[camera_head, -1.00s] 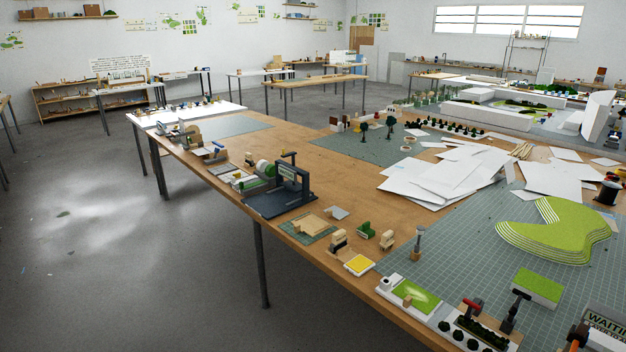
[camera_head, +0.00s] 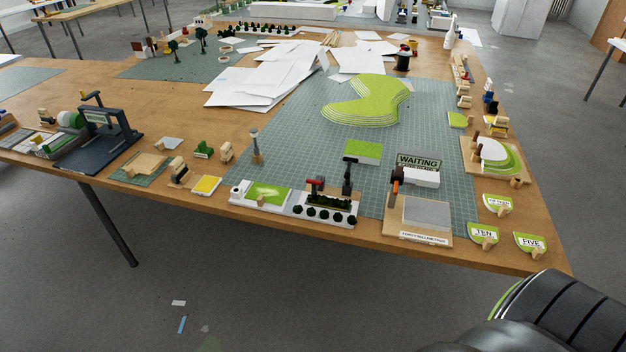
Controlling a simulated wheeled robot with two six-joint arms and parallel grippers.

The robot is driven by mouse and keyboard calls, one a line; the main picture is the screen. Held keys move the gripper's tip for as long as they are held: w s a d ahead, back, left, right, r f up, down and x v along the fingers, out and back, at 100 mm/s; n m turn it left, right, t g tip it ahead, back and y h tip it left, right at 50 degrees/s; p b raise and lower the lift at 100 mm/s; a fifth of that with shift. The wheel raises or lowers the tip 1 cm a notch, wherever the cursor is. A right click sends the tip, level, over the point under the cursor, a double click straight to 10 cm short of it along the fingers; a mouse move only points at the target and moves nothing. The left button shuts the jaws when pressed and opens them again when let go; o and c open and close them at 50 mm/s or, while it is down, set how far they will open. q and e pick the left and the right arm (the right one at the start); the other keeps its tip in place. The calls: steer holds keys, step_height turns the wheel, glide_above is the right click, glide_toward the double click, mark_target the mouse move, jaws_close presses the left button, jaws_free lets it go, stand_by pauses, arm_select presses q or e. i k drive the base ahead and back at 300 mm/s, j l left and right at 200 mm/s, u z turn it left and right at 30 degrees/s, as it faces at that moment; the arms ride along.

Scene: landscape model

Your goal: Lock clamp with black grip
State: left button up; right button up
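A clamp with a black grip (camera_head: 347,176) stands at the front of the table, at the back right of a white planter strip (camera_head: 326,208) with dark green bushes. Its black handle points up; whether its jaw is locked is too small to tell. Just to its left is a clamp with a red grip (camera_head: 315,185), beside a white board with a green patch (camera_head: 262,193). To its right a tool with an orange part (camera_head: 396,181) stands by a grey panel on a wooden base (camera_head: 425,213). Neither of my grippers is in view.
The wooden table edge (camera_head: 360,240) runs across the front. A green cutting mat (camera_head: 295,150) holds a stepped green hill (camera_head: 365,102) and a "WAITING" sign (camera_head: 418,161). Loose white sheets (camera_head: 262,77) lie behind. A dark rounded part, probably mine, fills the lower right corner.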

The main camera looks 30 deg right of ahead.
mark_target(350, 160)
steer(key=k+l, duration=0.1)
steer(key=l, duration=0.3)
steer(key=l+u, duration=0.1)
steer(key=l, duration=0.35)
steer(key=k+l, duration=0.15)
steer(key=l, duration=0.25)
steer(key=k+l+u, duration=0.1)
steer(key=l, duration=0.3)
steer(key=k+l+u, duration=0.15)
steer(key=k+l, duration=0.25)
steer(key=l, duration=0.25)
steer(key=k+l+u, duration=0.2)
steer(key=k+l, duration=0.2)
steer(key=l, duration=0.2)
steer(key=k+l+u, duration=0.15)
steer(key=k+l, duration=0.3)
steer(key=l+u, duration=0.15)
steer(key=l, duration=0.35)
steer(key=k+l+u, duration=0.1)
steer(key=l, duration=0.35)
steer(key=k+l+u, duration=0.15)
steer(key=l, duration=0.35)
steer(key=k+l+u, duration=0.15)
steer(key=l, duration=0.3)
steer(key=i+l, duration=0.15)
steer(key=l, duration=0.25)
steer(key=i+l+u, duration=0.1)
steer(key=l, duration=0.3)
steer(key=i+l, duration=0.2)
steer(key=l, duration=0.2)
